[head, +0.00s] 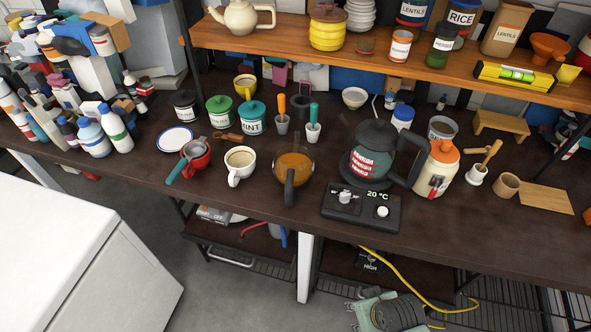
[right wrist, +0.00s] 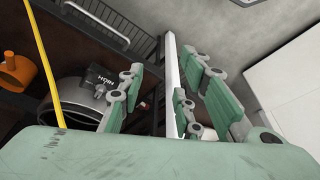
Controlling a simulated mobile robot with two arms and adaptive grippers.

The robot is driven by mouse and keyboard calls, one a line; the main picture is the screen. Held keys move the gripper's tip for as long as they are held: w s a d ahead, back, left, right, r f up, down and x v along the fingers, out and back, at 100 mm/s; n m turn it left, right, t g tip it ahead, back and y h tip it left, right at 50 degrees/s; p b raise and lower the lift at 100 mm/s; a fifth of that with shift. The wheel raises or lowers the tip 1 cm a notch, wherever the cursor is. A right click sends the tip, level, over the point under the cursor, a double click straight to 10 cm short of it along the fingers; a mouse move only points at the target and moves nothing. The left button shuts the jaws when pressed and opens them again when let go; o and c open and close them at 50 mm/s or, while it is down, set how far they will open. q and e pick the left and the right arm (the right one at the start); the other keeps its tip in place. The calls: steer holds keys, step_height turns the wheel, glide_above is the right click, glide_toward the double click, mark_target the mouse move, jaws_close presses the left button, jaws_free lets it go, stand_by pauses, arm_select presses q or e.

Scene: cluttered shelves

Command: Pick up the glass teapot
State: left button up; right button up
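A clear glass teapot (head: 294,168) with amber liquid and a dark handle stands on the dark worktop, near the middle of the head view. Its handle points toward me. My right gripper (head: 372,308) shows low in the head view, below and in front of the worktop edge, apart from the teapot. In the right wrist view my right gripper (right wrist: 170,88) has its green fingers spread, with nothing held between them. The teapot does not show clearly in the right wrist view. My left gripper is not in view.
A white cabinet (head: 70,250) is at lower left. A yellow cable (head: 425,303) hangs near my right gripper.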

steer(key=w+a+r+n+t+y, duration=0.1)
steer(key=w+a+r+n, duration=0.15)
steer(key=r, duration=0.35)
steer(key=w+a+r+n+y, duration=0.1)
steer(key=w+a+r+y, duration=0.15)
steer(key=a+r, duration=0.2)
step_height(320, 180, up, 17)
steer(key=n+g+y, duration=0.3)
steer(key=n+y, duration=0.2)
steer(key=n, duration=0.5)
glide_above(292, 205)
steer(key=d, duration=0.5)
steer(key=p+x, duration=0.1)
steer(key=x, duration=0.2)
steer(key=p+x, duration=0.1)
steer(key=x, duration=0.2)
steer(key=shift+f, duration=0.45)
steer(key=shift+w+a+f, duration=0.1)
steer(key=shift+a+f, duration=0.2)
steer(key=shift+f, duration=0.2)
jaws_close()
steer(key=shift+w+r, duration=0.1)
steer(key=shift+r, duration=0.1)
